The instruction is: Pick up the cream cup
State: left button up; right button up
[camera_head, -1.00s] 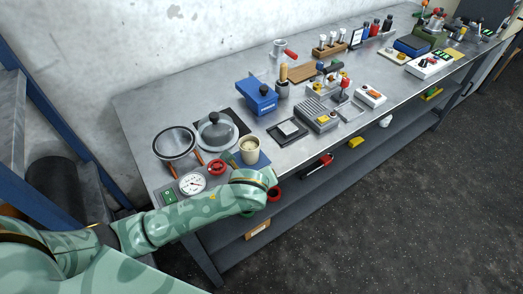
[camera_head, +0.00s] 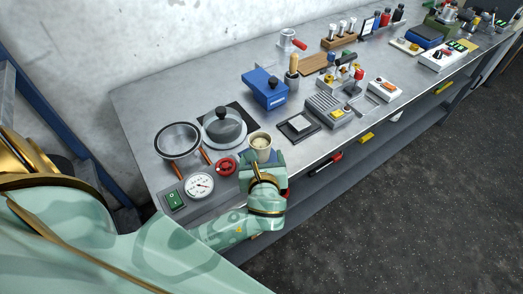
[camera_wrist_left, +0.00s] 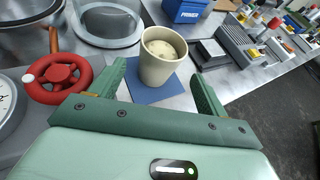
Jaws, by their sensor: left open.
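The cream cup (camera_head: 260,143) stands upright near the front edge of the metal bench; its top shows a pale filling. In the left wrist view the cup (camera_wrist_left: 160,62) stands on a blue square mat (camera_wrist_left: 160,92), just beyond my fingertips and roughly centred between them. My left gripper (camera_head: 259,164) reaches it from the front edge. The cup appears apart from both fingers. My right gripper is in neither view.
A red valve wheel (camera_wrist_left: 60,78) is close to my left finger. A blue box (camera_head: 264,90) and a grey scale (camera_head: 298,127) stand behind and to the right.

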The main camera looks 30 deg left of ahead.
aim_at(260, 141)
pick_arm(q)
jog(key=b+x, duration=0.1)
jog(key=x, duration=0.5)
jog(key=shift+w+a+b, duration=0.1)
jog(key=shift+w+b, duration=0.1)
jog(key=shift+b, duration=0.2)
jog(key=shift+w+a, duration=0.15)
jog(key=shift+w, duration=0.05)
jog(key=shift+s, duration=0.1)
jog(key=c, duration=1.2)
jog(key=shift+o, duration=0.2)
